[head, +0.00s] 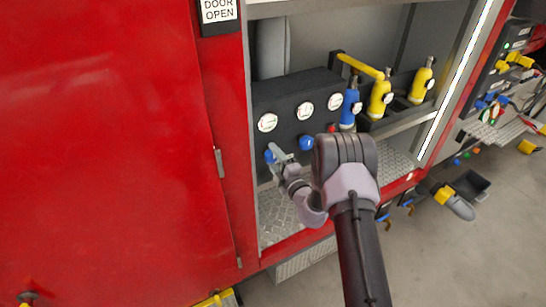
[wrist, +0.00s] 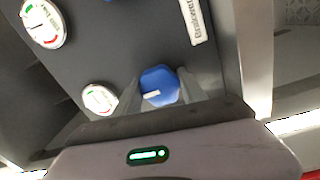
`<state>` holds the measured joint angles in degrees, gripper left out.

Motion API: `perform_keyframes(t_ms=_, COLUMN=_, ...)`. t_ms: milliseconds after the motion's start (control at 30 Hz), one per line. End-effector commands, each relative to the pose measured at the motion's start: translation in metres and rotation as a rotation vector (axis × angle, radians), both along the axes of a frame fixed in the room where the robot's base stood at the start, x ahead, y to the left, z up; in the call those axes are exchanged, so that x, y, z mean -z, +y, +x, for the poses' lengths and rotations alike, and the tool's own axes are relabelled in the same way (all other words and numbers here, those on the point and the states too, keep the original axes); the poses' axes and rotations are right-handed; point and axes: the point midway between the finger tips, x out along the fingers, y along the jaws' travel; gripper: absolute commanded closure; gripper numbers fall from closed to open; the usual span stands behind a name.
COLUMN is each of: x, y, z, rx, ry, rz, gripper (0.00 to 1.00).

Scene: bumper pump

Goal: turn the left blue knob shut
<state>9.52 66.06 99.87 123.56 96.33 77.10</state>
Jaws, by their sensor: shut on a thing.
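The left blue knob (head: 269,156) sits low on the dark pump panel (head: 290,98), below the leftmost gauge. My gripper (head: 274,152) is at this knob in the head view and partly covers it. In the wrist view the blue knob (wrist: 159,86) lies between the two grey fingers of my gripper (wrist: 160,92), which are shut on its sides. A small pale mark shows on the knob's face. A second blue knob (head: 306,142) is to the right on the same panel, apart from my gripper.
Three round gauges, the leftmost (head: 267,122) among them, line the panel above the knobs. A blue cylinder (head: 350,105) and yellow cylinders (head: 379,98) stand to the right. The red door (head: 100,150) is on the left. A tread-plate shelf (head: 280,219) lies below.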

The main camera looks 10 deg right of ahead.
Motion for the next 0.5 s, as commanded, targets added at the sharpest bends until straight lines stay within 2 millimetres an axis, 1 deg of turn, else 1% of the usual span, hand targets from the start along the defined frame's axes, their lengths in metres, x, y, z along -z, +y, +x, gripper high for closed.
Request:
perform_keyframes(t_ms=33, x=-0.0013, y=-0.0002, z=0.0004, rx=0.000, ry=-0.003, rz=0.002, gripper=0.46)
perform_keyframes(t_ms=100, x=-0.0012, y=-0.0002, z=0.0004, rx=0.000, ry=-0.003, rz=0.002, gripper=0.32)
perform_keyframes(t_ms=133, x=-0.0012, y=-0.0002, z=0.0004, rx=0.000, ry=-0.002, rz=0.002, gripper=0.31)
perform_keyframes(t_ms=400, x=-0.0006, y=-0.0003, z=-0.0003, rx=0.000, ry=-0.001, rz=0.000, gripper=0.31)
perform_keyframes(t_ms=500, x=-0.0002, y=-0.0026, z=-0.0070, rx=0.000, ry=0.000, rz=0.000, gripper=0.31)
